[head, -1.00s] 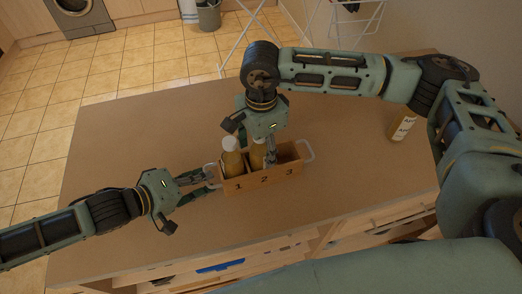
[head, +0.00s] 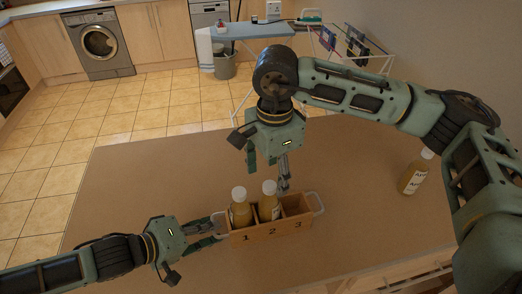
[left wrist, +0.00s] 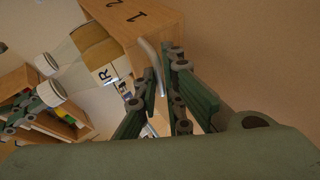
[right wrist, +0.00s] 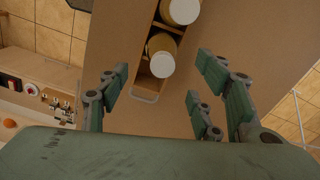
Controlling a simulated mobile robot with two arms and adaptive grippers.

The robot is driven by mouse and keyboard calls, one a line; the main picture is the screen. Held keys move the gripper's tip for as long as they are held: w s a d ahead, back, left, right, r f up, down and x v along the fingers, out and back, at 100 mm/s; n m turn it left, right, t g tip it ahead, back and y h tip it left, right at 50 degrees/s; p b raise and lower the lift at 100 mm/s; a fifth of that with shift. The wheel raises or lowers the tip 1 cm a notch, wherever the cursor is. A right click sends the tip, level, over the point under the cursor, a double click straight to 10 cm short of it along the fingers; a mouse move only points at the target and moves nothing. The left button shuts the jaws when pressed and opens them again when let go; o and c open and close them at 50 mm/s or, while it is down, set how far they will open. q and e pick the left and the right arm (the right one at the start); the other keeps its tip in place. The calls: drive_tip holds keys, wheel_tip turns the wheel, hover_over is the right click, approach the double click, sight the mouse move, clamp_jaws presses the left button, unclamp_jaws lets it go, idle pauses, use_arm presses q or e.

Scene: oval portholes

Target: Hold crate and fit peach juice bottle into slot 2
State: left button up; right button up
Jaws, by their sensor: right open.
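The wooden crate (head: 262,232) stands on the table with slots numbered 1, 2 and 3. One bottle with a white cap (head: 240,209) stands in slot 1. Another, apparently the peach juice bottle (head: 268,205), stands about upright in slot 2; its label cannot be read. Slot 3 is empty. My left gripper (head: 212,233) is shut on the crate's left handle, which shows between its fingers in the left wrist view (left wrist: 152,68). My right gripper (head: 268,172) is open and empty, above and behind the bottles. The right wrist view shows both caps beyond its spread fingers.
A third bottle (head: 413,174), its label starting "AP", stands at the table's right side. The brown table (head: 140,190) is clear left of the crate and between crate and that bottle. A drying rack and ironing board (head: 250,31) stand behind the table.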

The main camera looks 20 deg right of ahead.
use_arm(q)
drive_tip(key=o, duration=0.5)
drive_tip(key=shift+a, duration=0.15)
